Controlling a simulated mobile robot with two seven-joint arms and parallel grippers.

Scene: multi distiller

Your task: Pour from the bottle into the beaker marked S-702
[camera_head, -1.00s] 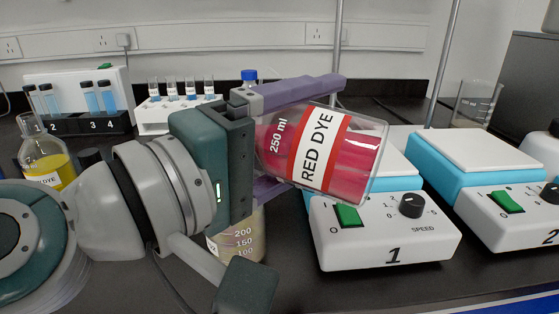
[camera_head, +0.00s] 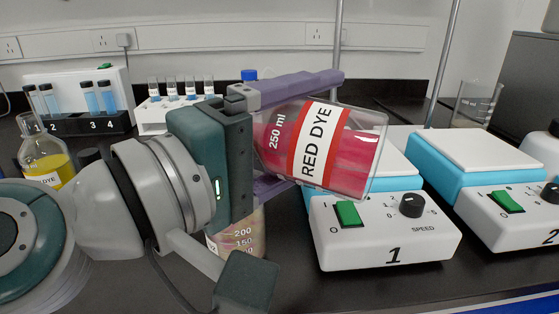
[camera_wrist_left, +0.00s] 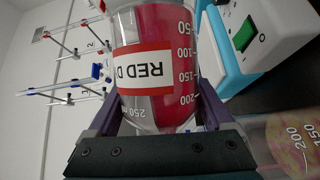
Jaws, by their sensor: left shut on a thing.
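My right gripper is not in view.
Stirrer 1 (camera_head: 385,235) stands just right of the beaker, with stirrer 2 (camera_head: 510,200) beyond it. A flask of yellow liquid (camera_head: 45,160) is at the left. Another beaker (camera_head: 475,105) is at the back right.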

